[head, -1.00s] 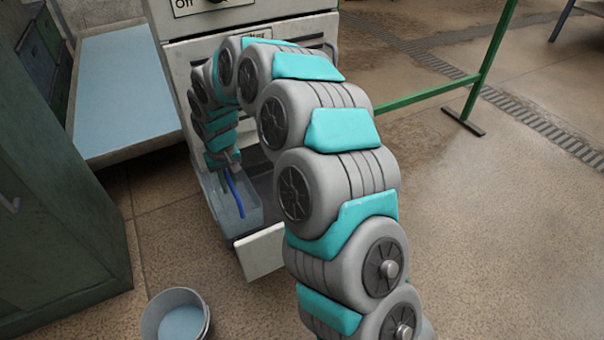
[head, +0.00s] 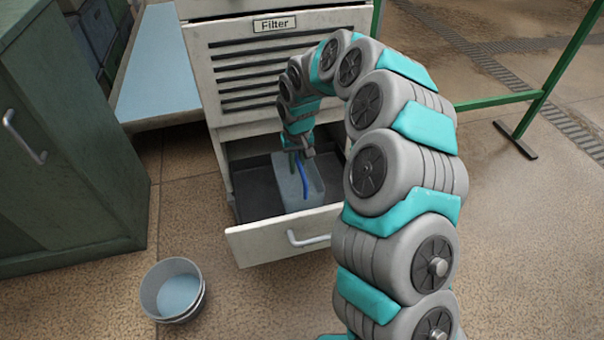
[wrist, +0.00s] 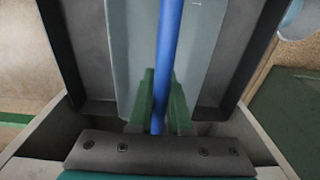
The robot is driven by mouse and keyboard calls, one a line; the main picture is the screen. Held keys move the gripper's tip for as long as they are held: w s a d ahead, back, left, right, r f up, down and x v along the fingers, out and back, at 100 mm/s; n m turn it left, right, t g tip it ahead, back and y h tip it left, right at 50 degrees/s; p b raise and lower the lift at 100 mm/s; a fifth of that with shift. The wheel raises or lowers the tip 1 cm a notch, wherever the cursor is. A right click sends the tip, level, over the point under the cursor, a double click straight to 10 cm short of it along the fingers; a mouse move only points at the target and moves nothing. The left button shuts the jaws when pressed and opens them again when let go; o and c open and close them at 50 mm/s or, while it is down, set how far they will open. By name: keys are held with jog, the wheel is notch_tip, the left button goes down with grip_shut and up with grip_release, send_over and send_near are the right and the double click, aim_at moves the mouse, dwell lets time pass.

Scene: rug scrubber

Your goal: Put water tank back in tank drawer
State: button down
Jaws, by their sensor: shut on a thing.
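The water tank (head: 313,192) is a pale, translucent box with a blue handle (head: 303,182). It is inside the outline of the open tank drawer (head: 270,238), toward the right side. I cannot tell whether its base touches the drawer floor. My gripper (head: 300,158) comes down from above and is shut on the blue handle. In the wrist view the green fingers (wrist: 160,112) pinch the handle (wrist: 167,45), with the tank (wrist: 203,45) beneath and the dark drawer lining (wrist: 253,65) around it.
The drawer sits under the white machine's vented filter panel (head: 262,75). Dark drawer floor (head: 255,190) is bare to the tank's left. A bucket (head: 173,290) stands on the floor at front left. A green cabinet (head: 60,160) is at left and a green frame (head: 545,85) at right.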

aim_at(297, 188)
jog(key=shift+f, duration=1.8)
jog(key=c, duration=0.9)
grip_release()
jog(key=shift+f, duration=0.1)
jog(key=shift+o, duration=0.2)
jog(key=r, duration=0.4)
jog(key=r+b, duration=0.1)
jog(key=r, duration=0.7)
jog(key=shift+s+d, duration=0.15)
jog(key=shift+s, duration=0.1)
jog(key=shift+r, duration=0.1)
jog(key=shift+s+r, duration=0.1)
